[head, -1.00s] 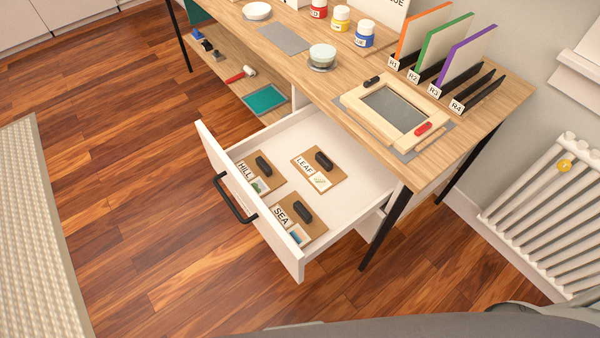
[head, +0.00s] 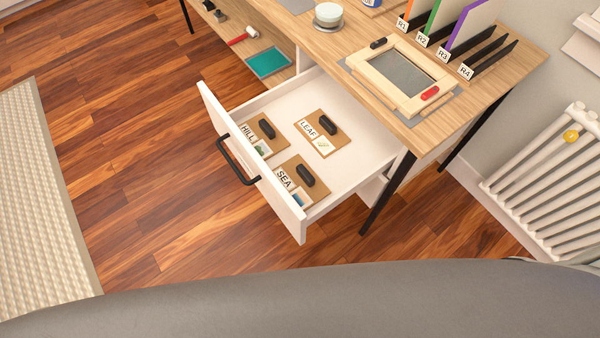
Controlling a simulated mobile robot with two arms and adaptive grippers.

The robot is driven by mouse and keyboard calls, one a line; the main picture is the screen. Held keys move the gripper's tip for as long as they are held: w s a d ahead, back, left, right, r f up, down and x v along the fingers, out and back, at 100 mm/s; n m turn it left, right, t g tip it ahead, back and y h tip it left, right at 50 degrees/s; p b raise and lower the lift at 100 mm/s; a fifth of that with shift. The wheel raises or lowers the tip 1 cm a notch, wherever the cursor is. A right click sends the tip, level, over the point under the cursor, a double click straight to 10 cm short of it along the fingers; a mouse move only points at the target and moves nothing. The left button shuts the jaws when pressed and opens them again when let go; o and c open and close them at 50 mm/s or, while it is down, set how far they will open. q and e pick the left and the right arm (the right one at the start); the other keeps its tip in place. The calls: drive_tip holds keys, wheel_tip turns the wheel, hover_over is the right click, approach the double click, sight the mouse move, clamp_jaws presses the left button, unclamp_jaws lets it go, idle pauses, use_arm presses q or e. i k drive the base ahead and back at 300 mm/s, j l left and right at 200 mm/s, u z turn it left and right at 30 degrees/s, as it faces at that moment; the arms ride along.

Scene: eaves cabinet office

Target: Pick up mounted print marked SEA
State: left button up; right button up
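The mounted print marked SEA (head: 294,182) lies in the open white drawer (head: 346,168), near its front right corner. It is a brown board with a black handle on top, a white SEA label and a small blue picture. The drawer front partly hides its near edge. The print marked HILL (head: 264,137) lies to its left and the print marked LEAF (head: 323,133) lies behind it. Neither of my grippers is in the head view.
The drawer has a black handle (head: 236,160) on its front. Above it, the wooden desk (head: 476,100) holds a framed screen (head: 404,75) and a rack with upright panels. A radiator (head: 550,190) stands at right. A pale rug (head: 45,190) lies at left; wood floor is clear between.

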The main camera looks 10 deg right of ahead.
sight(299, 179)
drive_tip(key=k+l+u, duration=0.1)
drive_tip(key=k+u, duration=0.75)
